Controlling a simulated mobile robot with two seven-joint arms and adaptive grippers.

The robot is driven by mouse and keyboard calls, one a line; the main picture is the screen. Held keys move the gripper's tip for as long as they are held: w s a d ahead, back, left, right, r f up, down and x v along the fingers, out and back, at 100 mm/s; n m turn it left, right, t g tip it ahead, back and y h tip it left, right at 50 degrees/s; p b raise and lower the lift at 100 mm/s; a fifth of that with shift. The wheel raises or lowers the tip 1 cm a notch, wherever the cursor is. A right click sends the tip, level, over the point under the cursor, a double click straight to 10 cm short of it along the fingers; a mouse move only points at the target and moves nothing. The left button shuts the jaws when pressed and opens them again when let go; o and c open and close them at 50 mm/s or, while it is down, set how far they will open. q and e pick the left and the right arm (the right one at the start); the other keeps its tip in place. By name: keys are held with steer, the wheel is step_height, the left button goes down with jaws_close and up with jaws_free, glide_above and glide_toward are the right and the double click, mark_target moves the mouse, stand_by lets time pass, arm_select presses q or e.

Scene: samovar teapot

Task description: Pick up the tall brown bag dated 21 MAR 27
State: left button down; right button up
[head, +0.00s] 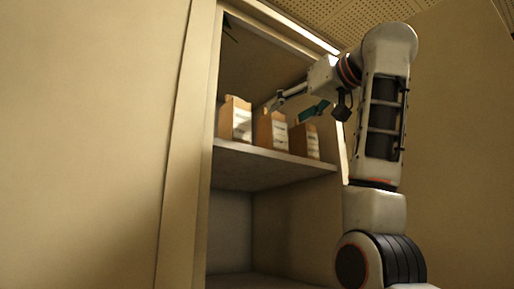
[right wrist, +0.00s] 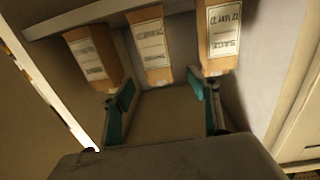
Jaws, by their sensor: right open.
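Three tall brown bags with white labels stand in a row on the cabinet shelf: a left bag (head: 235,120), a middle bag (head: 270,130) and a right bag (head: 305,143). The right wrist view shows them upside down. There the right-hand bag (right wrist: 220,38) has a label that seems to read SAGE with a MAY 27 date. The labels of the centre bag (right wrist: 151,45) and the left-hand bag (right wrist: 93,57) are too small to read surely. My right gripper (head: 294,106) is open and empty, its teal-padded fingers spread before the centre bag. My left gripper is out of view.
The shelf (head: 250,163) has a cabinet side wall (head: 190,140) close on its left. The upper compartment is open at the front. The lower compartment (head: 290,225) looks empty. Neighbouring bags stand close to the gripper fingers.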

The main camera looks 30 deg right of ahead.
mark_target(280, 117)
steer(key=shift+r, duration=0.25)
steer(key=shift+w+r+p, duration=0.1)
steer(key=shift+w+p, duration=0.2)
steer(key=shift+w, duration=0.5)
steer(key=shift+w+d+p, duration=0.1)
steer(key=shift+w+p, duration=0.6)
steer(key=w+p, duration=0.2)
steer(key=w, duration=0.1)
steer(key=shift+w, duration=0.7)
steer(key=c, duration=1.3)
